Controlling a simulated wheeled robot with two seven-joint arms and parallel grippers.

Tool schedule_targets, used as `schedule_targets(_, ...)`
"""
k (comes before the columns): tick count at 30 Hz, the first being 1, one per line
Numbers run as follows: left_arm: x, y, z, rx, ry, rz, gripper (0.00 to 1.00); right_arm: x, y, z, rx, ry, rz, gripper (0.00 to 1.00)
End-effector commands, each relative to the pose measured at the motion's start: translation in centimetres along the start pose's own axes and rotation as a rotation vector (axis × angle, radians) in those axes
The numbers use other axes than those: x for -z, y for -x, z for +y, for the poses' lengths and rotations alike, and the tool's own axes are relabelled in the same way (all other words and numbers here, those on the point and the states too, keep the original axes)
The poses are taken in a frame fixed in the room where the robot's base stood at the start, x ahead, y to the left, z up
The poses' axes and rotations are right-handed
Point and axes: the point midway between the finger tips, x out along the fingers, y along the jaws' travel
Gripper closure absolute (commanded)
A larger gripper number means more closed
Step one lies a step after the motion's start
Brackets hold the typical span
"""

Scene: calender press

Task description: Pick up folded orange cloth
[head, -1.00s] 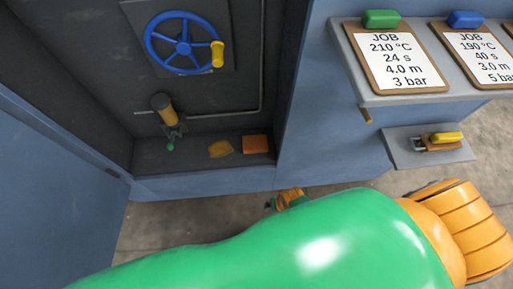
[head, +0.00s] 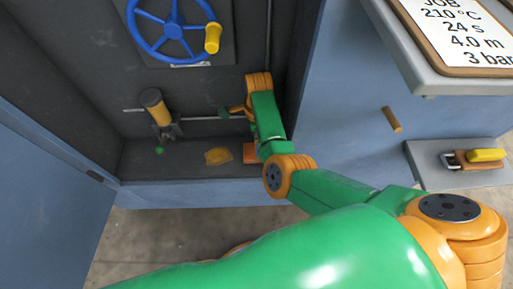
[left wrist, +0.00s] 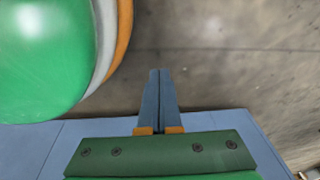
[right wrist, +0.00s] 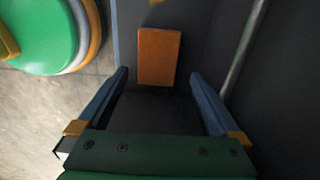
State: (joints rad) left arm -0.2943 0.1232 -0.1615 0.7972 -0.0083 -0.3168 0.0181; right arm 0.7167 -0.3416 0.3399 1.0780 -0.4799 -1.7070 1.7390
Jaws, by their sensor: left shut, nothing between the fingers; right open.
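The folded orange cloth (head: 250,153) is a flat rectangle on the cabinet floor, partly hidden by my right arm in the head view. It shows whole in the right wrist view (right wrist: 158,52), just beyond and between the fingertips. My right gripper (right wrist: 159,74) is open and empty, inside the cabinet; I see no contact with the cloth. In the head view the right gripper is small beside the back wall, its fingers unclear. My left gripper (left wrist: 160,72) is shut and empty, over the bare floor beside a blue panel. It is not visible in the head view.
A crumpled yellow-orange cloth (head: 218,156) lies left of the folded one. A yellow cylinder with a dark clamp (head: 157,110) and a blue handwheel (head: 172,28) are on the left. A thin pipe (right wrist: 243,45) runs along the back wall. A ledge with a clipboard (head: 440,72) stands right.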

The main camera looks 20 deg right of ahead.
Motion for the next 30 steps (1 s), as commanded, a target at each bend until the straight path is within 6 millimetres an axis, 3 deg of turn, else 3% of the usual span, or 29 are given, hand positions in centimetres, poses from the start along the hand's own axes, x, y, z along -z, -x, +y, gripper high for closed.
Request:
schedule_targets(1, 0.4, -0.7, 0.3, -0.004, 0.001, 0.005, 1.0, 0.0, -1.3, 0.1, -0.003, 0.003, 0.001, 0.0)
schedule_targets(8, 2.9, -1.6, 1.9, -0.027, 0.006, 0.012, 1.0, -0.4, -5.6, 0.1, -0.001, 0.007, 0.0, 0.0)
schedule_targets(16, 3.4, -1.1, 2.1, -0.032, 0.007, 0.009, 1.0, -0.4, -5.9, 0.1, 0.0, 0.007, -0.001, 0.0)
schedule_targets(17, 3.4, -1.1, 2.1, -0.032, 0.007, 0.009, 1.0, -0.4, -5.9, 0.1, 0.0, 0.008, -0.001, 0.03)
schedule_targets(24, 3.4, -1.1, 2.1, -0.032, 0.008, 0.009, 1.0, -0.4, -5.9, 0.1, 0.0, 0.008, -0.001, 0.68)
schedule_targets(25, 3.4, -1.1, 2.1, -0.032, 0.008, 0.009, 1.0, -0.4, -5.9, 0.1, 0.0, 0.008, -0.001, 0.73)
schedule_targets(30, 3.4, -1.1, 2.1, -0.031, 0.008, 0.009, 1.0, -0.5, -5.9, 0.1, 0.0, 0.008, -0.001, 0.74)
